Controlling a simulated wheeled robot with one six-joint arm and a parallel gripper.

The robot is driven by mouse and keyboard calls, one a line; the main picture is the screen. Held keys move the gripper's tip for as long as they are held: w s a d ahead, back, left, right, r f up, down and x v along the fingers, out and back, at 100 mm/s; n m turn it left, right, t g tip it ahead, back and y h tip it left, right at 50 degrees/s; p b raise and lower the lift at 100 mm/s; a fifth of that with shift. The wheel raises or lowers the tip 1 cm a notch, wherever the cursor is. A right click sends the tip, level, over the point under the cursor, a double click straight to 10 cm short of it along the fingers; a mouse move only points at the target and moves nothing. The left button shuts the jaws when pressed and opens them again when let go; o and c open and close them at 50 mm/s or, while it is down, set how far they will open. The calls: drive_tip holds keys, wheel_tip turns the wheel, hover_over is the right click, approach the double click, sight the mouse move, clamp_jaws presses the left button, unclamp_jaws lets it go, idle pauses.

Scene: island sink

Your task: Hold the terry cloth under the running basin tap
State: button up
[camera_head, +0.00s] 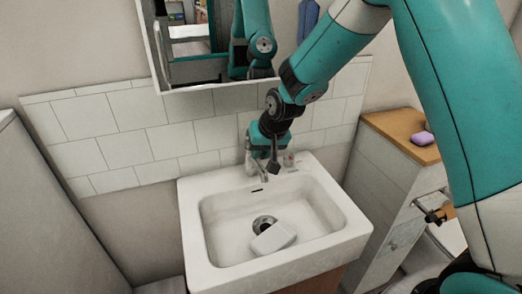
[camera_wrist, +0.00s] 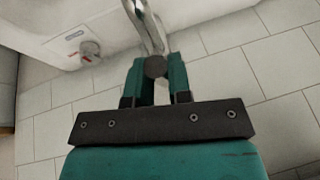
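A small white folded pad, which looks like the terry cloth (camera_head: 274,238), lies on the basin floor next to the drain. My gripper (camera_head: 268,158) is at the tap, above the back rim of the sink and apart from the cloth. The chrome tap spout (camera_head: 263,178) shows just below it. In the wrist view the teal fingers of my gripper (camera_wrist: 156,72) stand either side of the dark round end of a chrome tap part (camera_wrist: 150,25). Whether they grip it is unclear. I see no water stream.
The white sink (camera_head: 340,235) stands against a tiled wall (camera_head: 125,150). A mirror cabinet (camera_head: 158,50) hangs above it. A cabinet with a wooden top (camera_head: 395,123) and a purple soap-like item (camera_head: 422,138) stands at the right. Most of the basin is clear.

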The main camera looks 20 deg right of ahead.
clamp_jaws()
drive_tip(key=shift+w+r+p, duration=0.1)
drive_tip(key=shift+r+p, duration=0.4)
drive_tip(key=shift+p, duration=0.35)
drive_tip(key=shift+w+r+g+p, duration=0.1)
drive_tip(key=shift+w+g+p, duration=0.05)
drive_tip(key=shift+g+p, duration=0.45)
drive_tip(key=o, duration=0.7)
unclamp_jaws()
